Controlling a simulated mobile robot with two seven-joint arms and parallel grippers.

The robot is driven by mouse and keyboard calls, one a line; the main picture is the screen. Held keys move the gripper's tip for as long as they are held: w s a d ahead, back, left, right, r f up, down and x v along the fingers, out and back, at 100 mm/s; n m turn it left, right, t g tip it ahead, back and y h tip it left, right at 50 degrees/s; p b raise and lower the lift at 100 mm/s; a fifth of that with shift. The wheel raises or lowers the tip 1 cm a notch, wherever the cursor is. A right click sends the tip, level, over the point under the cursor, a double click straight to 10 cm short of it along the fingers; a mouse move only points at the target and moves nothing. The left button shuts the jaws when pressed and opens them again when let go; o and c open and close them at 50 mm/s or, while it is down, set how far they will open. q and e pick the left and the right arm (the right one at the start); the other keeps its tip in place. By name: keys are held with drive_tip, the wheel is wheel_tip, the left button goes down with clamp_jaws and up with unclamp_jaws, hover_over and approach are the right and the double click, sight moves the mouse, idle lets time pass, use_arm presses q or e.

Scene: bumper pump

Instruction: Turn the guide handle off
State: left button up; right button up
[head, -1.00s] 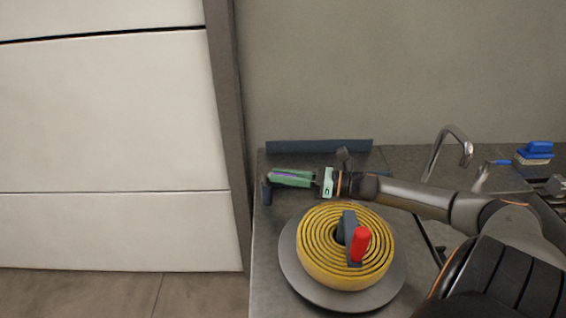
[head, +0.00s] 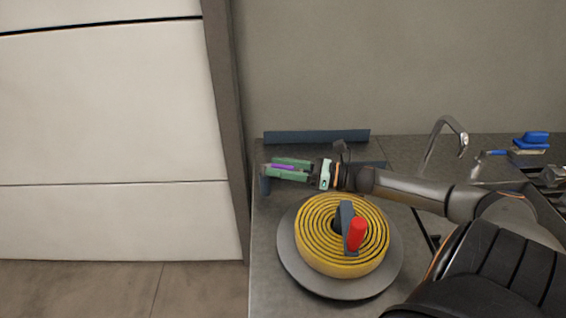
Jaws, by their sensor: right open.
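A yellow spiral coil (head: 318,256) sits on a round grey base (head: 291,267) on the counter. A dark blue lever (head: 346,213) with a red grip (head: 357,233) lies across its top. My right gripper (head: 270,170) is open behind the coil, pointing left. A long dark blue bar (head: 317,136) lies behind the gripper. I cannot tell which of these parts is the guide handle. My left gripper is not in view.
The grey counter (head: 266,236) has a tap (head: 440,132) and a blue brush (head: 531,142) at the right. A white panelled front (head: 110,110) and grey upright (head: 226,130) stand left. The counter left of the coil is clear.

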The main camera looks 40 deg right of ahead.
drive_tip(key=shift+s, duration=0.1)
drive_tip(key=p+v, duration=0.1)
drive_tip(key=v, duration=1.1)
drive_tip(key=shift+s+d, duration=0.1)
drive_tip(key=shift+s, duration=0.05)
